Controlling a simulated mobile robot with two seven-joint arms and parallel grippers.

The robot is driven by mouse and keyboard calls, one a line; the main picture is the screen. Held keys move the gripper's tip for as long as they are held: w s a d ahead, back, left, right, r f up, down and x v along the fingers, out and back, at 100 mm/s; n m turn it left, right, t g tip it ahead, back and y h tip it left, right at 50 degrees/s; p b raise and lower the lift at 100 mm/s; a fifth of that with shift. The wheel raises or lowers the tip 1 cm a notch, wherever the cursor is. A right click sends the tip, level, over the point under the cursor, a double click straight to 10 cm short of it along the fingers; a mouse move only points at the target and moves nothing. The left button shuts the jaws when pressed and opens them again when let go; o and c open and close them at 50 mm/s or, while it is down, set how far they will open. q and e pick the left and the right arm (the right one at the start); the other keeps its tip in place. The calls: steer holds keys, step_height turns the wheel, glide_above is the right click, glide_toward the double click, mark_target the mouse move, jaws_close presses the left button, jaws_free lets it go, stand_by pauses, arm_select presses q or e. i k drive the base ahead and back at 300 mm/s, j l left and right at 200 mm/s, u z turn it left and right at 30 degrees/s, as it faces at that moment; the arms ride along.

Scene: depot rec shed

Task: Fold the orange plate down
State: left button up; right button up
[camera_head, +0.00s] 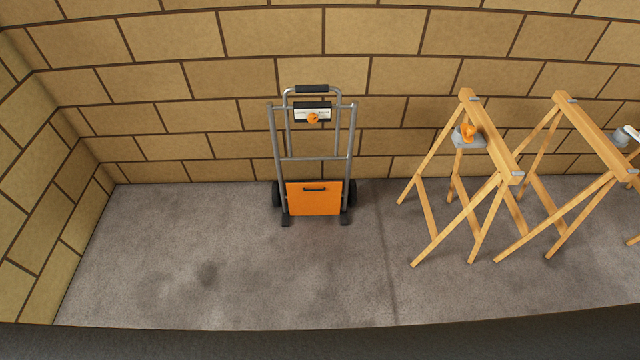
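The orange plate (314,204) stands upright against the lower front of a grey metal hand truck (316,158). A dark handle (315,189) runs across the plate near its top edge. The hand truck stands upright near the brick wall, with a black wheel on each side and a black grip (312,88) at the top. A small panel with an orange knob (313,118) sits high on its frame. Neither of my grippers shows in the head view.
Two wooden sawhorses (492,135) stand to the right, with an orange and grey item (466,135) at the nearer one. The grey floor (210,260) in front of the hand truck is clear. Brick walls close the back and left. A dark edge (320,343) crosses the bottom.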

mark_target(324, 198)
steer(key=i+l+u, duration=0.35)
steer(key=i, duration=0.15)
steer(key=i+l+u, duration=0.25)
steer(key=i+u, duration=0.15)
steer(key=i+l+u, duration=0.35)
steer(key=l, duration=0.2)
steer(key=i, duration=0.05)
